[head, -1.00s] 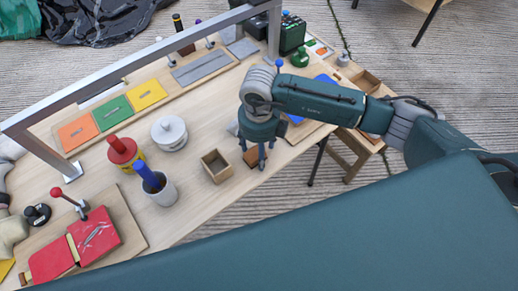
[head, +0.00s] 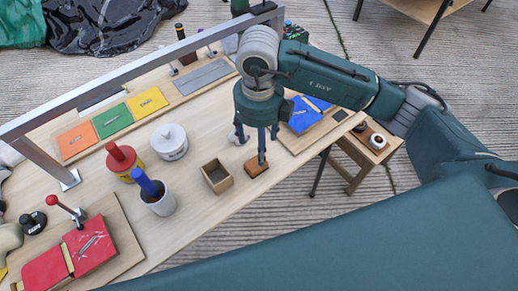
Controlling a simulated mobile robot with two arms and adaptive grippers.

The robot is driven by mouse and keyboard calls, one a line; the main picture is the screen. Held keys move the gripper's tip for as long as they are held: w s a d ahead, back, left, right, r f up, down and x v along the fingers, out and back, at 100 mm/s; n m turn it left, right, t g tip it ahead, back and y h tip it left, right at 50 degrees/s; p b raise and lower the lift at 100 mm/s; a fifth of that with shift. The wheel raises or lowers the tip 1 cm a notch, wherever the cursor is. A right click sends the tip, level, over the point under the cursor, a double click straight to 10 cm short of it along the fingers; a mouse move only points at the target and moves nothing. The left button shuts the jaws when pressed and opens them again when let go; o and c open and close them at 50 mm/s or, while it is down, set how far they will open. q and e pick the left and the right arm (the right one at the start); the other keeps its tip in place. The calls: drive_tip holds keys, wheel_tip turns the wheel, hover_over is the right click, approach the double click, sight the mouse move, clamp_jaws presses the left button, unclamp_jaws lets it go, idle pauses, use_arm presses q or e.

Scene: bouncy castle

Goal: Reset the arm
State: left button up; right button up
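My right arm reaches in from the right over the wooden table (head: 205,225). Its gripper (head: 257,142) points down with its fingers spread, and nothing shows between them. One fingertip is just above or at a small brown block (head: 256,167); I cannot tell whether they touch. My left gripper is not in view.
An open wooden box (head: 217,177) is beside the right gripper. A white lidded pot (head: 170,143), a cup (head: 158,200) with a blue handle and a red-topped can (head: 123,160) stand further left. A metal frame (head: 130,80) spans the table. A blue board (head: 305,113) lies under the forearm.

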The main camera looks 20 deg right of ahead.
drive_tip(key=shift+r, duration=0.25)
idle(0.3)
